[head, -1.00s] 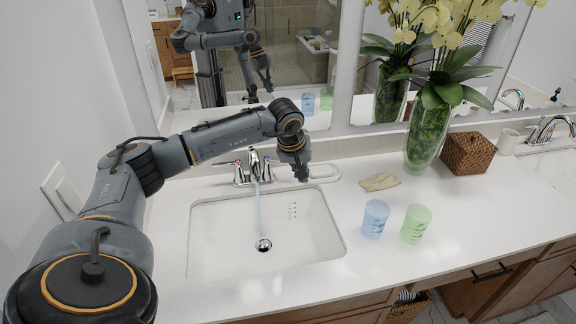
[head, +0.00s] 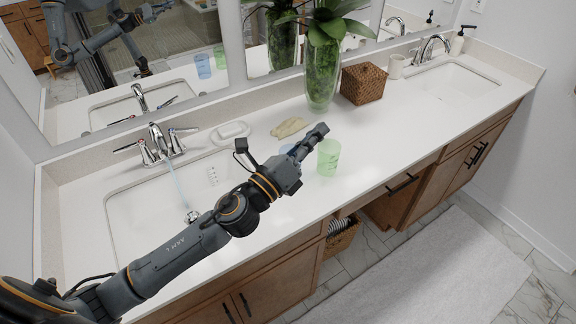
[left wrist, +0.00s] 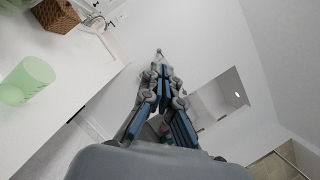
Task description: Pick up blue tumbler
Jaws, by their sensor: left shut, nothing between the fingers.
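The blue tumbler (head: 286,149) stands on the white counter, mostly hidden behind my left gripper in the head view. I do not make it out in the left wrist view. My left gripper (head: 318,133) is shut and empty. It reaches across in front of the blue tumbler, and I cannot tell whether they touch. In the left wrist view its fingers (left wrist: 161,68) are closed together. A green tumbler (head: 328,158) stands just right of the gripper; it also shows in the left wrist view (left wrist: 27,80). My right gripper is out of view.
A sink (head: 125,215) with a faucet (head: 158,142) is at left. A plant vase (head: 322,75) and wicker basket (head: 363,84) stand near the mirror. The counter right of the green tumbler is clear.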

